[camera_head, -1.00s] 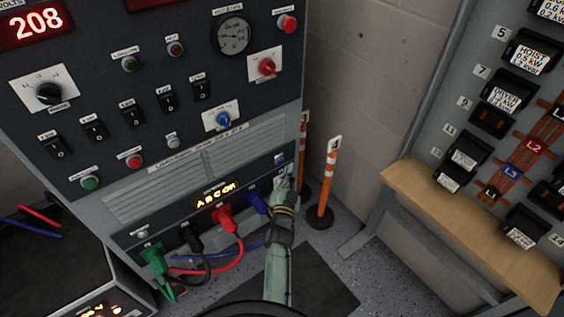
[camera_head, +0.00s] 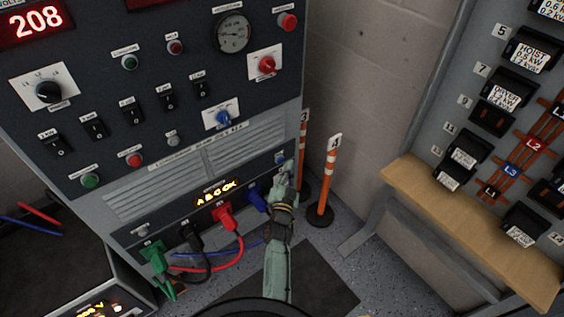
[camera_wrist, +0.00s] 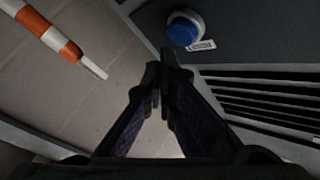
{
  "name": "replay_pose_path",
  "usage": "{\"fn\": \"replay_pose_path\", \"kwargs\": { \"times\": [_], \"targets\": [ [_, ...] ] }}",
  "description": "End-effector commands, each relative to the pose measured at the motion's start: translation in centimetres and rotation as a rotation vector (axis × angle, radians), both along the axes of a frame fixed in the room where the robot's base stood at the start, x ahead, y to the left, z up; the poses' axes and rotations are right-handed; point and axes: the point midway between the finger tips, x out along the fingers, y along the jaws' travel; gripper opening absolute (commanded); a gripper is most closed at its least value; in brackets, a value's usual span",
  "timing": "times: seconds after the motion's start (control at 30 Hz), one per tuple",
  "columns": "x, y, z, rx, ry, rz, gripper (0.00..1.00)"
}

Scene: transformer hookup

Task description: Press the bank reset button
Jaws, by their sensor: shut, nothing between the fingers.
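A round blue push button (camera_head: 280,158) with a white collar sits at the right end of the lower panel strip of the grey cabinet (camera_head: 190,190). In the wrist view the blue button (camera_wrist: 184,29) is above and a little right of my fingertips, with a small label beside it that I cannot read. My gripper (camera_head: 287,170) is shut and empty, just below and right of the button. In the wrist view my gripper (camera_wrist: 160,72) has its fingertips together, and a gap in the picture separates them from the button.
Green, black, red and blue plugs with cables fill the cabinet's lower strip; the blue plug (camera_head: 256,200) is closest to my arm. Two orange-and-white posts (camera_head: 327,180) stand right of the cabinet. A wooden shelf (camera_head: 480,235) juts out under the breaker panel at the right.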

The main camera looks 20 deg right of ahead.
Motion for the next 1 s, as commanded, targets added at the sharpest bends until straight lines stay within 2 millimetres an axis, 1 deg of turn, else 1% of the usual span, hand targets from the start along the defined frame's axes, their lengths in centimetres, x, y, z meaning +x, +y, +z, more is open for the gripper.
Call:
{"fn": "replay_pose_path", "kwargs": {
  "times": [0.47, 0.77, 1.0],
  "targets": [
    [0.01, 0.01, 0.0, 0.0, 0.0, 0.0, 0.0],
    [0.81, 0.31, 0.0, 0.0, 0.001, 0.001, 0.0],
    [0.84, 0.29, -0.02, 0.0, 0.0, -0.001, 0.0]
  ]
}}
